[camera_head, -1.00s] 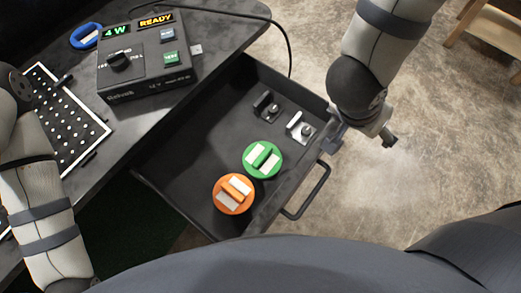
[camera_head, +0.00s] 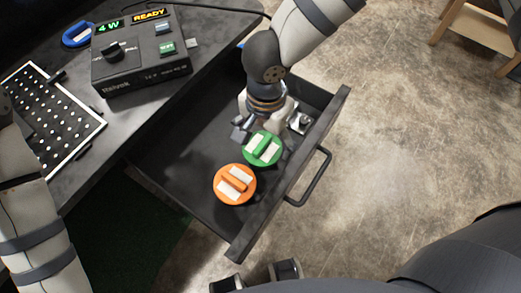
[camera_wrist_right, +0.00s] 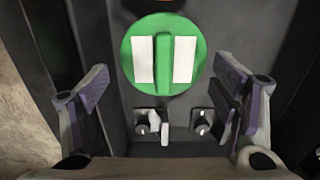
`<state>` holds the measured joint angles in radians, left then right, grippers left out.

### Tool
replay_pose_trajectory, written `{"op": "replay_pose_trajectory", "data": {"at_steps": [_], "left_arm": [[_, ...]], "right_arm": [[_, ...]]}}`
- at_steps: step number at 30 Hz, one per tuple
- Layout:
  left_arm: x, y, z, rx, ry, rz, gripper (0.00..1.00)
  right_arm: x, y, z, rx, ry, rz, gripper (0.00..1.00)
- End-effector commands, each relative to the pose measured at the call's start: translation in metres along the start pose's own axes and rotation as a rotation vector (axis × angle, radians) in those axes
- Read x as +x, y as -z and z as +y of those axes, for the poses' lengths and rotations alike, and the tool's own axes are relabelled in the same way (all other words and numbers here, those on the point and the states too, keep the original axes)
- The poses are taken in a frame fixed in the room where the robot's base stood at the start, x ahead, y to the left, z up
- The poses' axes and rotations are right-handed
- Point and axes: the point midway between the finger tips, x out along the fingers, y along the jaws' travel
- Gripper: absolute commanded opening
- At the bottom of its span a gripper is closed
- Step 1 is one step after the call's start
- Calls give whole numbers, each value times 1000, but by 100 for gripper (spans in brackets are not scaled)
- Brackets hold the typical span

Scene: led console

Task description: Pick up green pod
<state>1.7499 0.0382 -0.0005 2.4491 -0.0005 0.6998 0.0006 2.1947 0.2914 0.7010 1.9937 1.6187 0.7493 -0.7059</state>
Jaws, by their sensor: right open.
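The green pod (camera_head: 263,149) is a round green disc with a raised green bar between two white pads. It lies in the open drawer beside the orange pod (camera_head: 234,185). My right gripper (camera_head: 261,128) is over the drawer at the far edge of the green pod, open and empty. In the right wrist view the green pod (camera_wrist_right: 165,58) shows ahead between the spread fingers of my right gripper (camera_wrist_right: 160,88), clear of both. The wrist partly hides the brackets behind the pod in the head view. My left gripper is not in view.
The drawer (camera_head: 287,188) has raised walls and a front handle (camera_head: 316,180). Small black and metal brackets (camera_wrist_right: 152,122) stand close to the green pod. The console (camera_head: 140,55), the blue pod (camera_head: 78,35) and the perforated board (camera_head: 50,115) are on the desk.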

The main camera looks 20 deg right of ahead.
Motion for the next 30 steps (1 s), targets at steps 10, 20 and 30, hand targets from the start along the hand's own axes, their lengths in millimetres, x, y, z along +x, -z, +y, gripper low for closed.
{"op": "replay_pose_trajectory", "data": {"at_steps": [10,20,30], "left_arm": [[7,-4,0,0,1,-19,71],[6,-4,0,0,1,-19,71],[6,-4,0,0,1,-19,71]], "right_arm": [[56,-1,-4,0,-1,0,80],[61,0,-5,0,2,3,69],[60,0,-5,0,2,3,47]]}}
